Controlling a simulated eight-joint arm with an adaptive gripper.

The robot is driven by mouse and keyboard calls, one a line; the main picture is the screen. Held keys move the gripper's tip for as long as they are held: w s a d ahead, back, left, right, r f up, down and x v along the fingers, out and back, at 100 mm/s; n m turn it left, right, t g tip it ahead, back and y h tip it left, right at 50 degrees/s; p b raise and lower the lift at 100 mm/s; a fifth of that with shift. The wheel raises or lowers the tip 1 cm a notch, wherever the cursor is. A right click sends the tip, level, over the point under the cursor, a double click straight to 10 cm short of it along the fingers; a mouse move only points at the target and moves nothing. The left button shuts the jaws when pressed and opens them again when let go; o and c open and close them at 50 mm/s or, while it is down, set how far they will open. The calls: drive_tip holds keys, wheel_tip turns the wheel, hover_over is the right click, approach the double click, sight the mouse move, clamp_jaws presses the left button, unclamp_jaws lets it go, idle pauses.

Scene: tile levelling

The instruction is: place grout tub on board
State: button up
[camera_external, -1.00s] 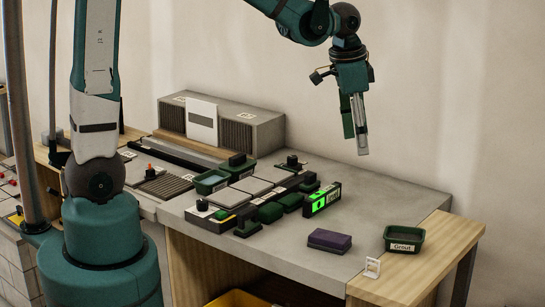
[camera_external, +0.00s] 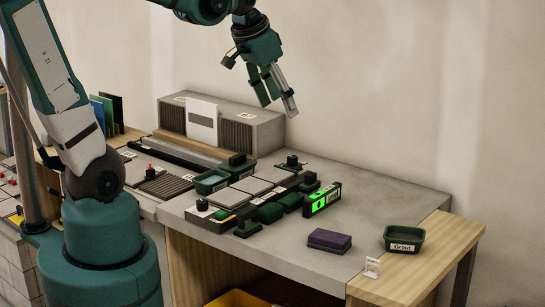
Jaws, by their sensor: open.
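The grout tub (camera_external: 404,239) is a small dark green open tub with a white "Grout" label on its front. It sits upright on the light wooden board (camera_external: 440,260) at the right end of the bench. My gripper (camera_external: 281,107) is open and empty. It is high in the air above the back of the bench, up and to the left of the tub and well apart from it.
A purple-topped block (camera_external: 330,240) lies left of the tub, and a small white card holder (camera_external: 372,267) stands in front of it. A grey speaker-like box (camera_external: 258,132) stands behind.

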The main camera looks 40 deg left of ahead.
drive_tip(key=s+a+n+t+y, duration=0.1)
drive_tip(key=s+a+n, duration=0.3)
drive_tip(key=s+a, duration=0.5)
drive_tip(key=shift+a+t, duration=0.6)
drive_tip(key=shift+t, duration=0.2)
drive_tip(key=shift+f, duration=0.1)
drive_tip(key=o, duration=1.3)
drive_tip(key=shift+o, duration=0.7)
drive_tip(key=shift+w+f+n+g+y, duration=0.5)
drive_tip(key=shift+w+f+n+g, duration=0.3)
drive_tip(key=shift+w+f+n, duration=0.4)
drive_tip(key=w+d+f+n+g+y+b, duration=0.1)
drive_tip(key=w+d+f+n+g+y, duration=0.1)
drive_tip(key=w+f+n+y, duration=0.2)
drive_tip(key=w+d+f+n+g+y, duration=0.3)
drive_tip(key=w+f+n+y, duration=0.2)
drive_tip(key=n, duration=0.7)
drive_tip(key=shift+w+d+f+g+b, duration=0.3)
drive_tip(key=shift+w+f, duration=1.05)
drive_tip(key=shift+f, duration=0.95)
